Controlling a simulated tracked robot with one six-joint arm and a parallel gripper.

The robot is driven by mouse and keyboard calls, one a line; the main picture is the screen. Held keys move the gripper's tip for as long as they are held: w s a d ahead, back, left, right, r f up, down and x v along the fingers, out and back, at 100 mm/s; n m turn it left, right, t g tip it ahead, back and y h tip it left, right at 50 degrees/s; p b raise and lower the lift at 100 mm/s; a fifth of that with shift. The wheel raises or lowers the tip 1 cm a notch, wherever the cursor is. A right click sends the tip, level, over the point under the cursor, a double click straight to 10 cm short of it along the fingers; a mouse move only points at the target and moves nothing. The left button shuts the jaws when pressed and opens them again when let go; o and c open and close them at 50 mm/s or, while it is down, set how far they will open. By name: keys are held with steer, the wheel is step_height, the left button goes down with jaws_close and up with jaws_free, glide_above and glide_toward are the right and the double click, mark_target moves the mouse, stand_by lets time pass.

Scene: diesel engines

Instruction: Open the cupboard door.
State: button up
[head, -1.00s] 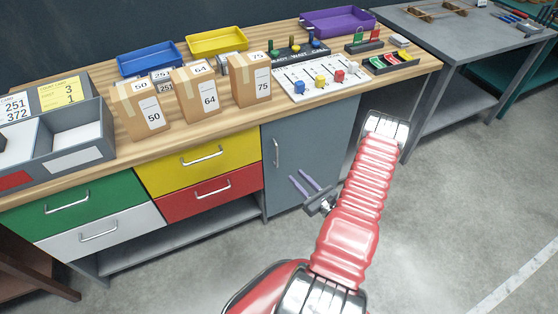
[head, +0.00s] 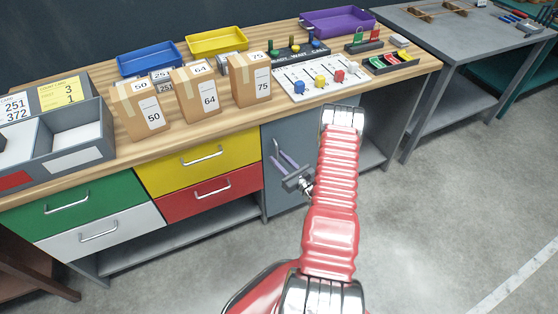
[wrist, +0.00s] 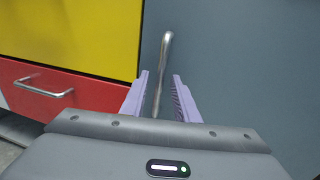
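The cupboard door (head: 297,137) is a flat grey-blue panel under the wooden bench top, right of the drawers, and looks shut. It fills the right of the wrist view (wrist: 250,75). Its handle (wrist: 163,65) is an upright metal bar near the door's left edge. My gripper (head: 282,150) is at the handle, its two purple fingers open. In the wrist view my gripper (wrist: 162,78) has one finger on each side of the bar's lower part, with gaps visible. My red arm hides the door's right part in the head view.
Yellow (head: 200,155) and red (head: 210,191) drawers with bar handles sit left of the door. Cartons (head: 195,92) and a slider panel (head: 312,83) stand on the bench top above. Open floor (head: 440,220) lies to the right.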

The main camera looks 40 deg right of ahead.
jaws_close()
stand_by(0.3)
stand_by(0.5)
